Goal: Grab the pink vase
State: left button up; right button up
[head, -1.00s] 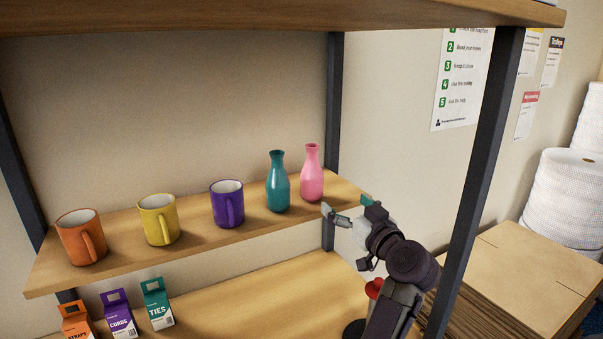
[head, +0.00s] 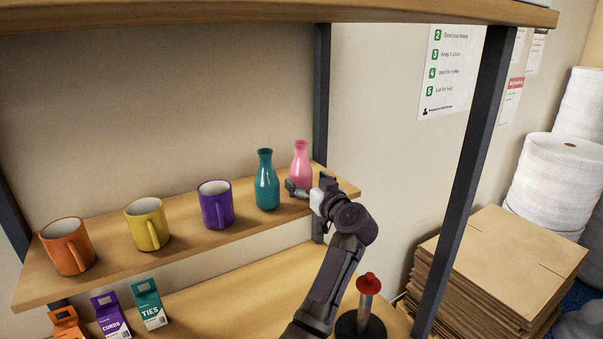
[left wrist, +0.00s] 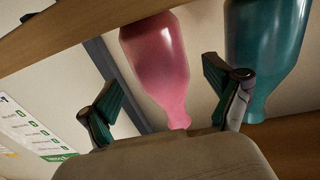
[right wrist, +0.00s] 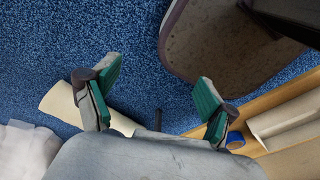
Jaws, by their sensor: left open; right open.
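The pink vase (head: 301,156) stands upright near the right end of the upper wooden shelf. My left gripper (head: 308,187) is open in front of it and hides part of its lower body. In the left wrist view the pink vase (left wrist: 158,65) appears upside down, between the two spread fingers (left wrist: 162,92). I cannot tell how deep it sits between them; no grip on it shows. The teal vase (head: 266,182) stands close on its left, outside the fingers in the left wrist view (left wrist: 266,50). My right gripper (right wrist: 157,86) is open and empty over a blue floor.
Purple (head: 215,204), yellow (head: 147,224) and orange (head: 67,247) mugs stand farther left on the shelf (head: 190,254). Dark posts (head: 320,110) and an upper board (head: 230,14) frame the space. A red-topped stand (head: 368,286) and small boxes (head: 150,304) are below. Stacked cardboard (head: 495,265) lies right.

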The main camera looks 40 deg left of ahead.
aim_at(307, 182)
pick_arm(q)
jog(key=x, duration=0.3)
jog(key=shift+a+f+p, duration=0.2)
jog(key=shift+a+p, duration=0.05)
jog(key=shift+p, duration=0.05)
jog(key=shift+s+d+r, duration=0.1)
jog(key=shift+d, duration=0.1)
jog(key=c, duration=1.4)
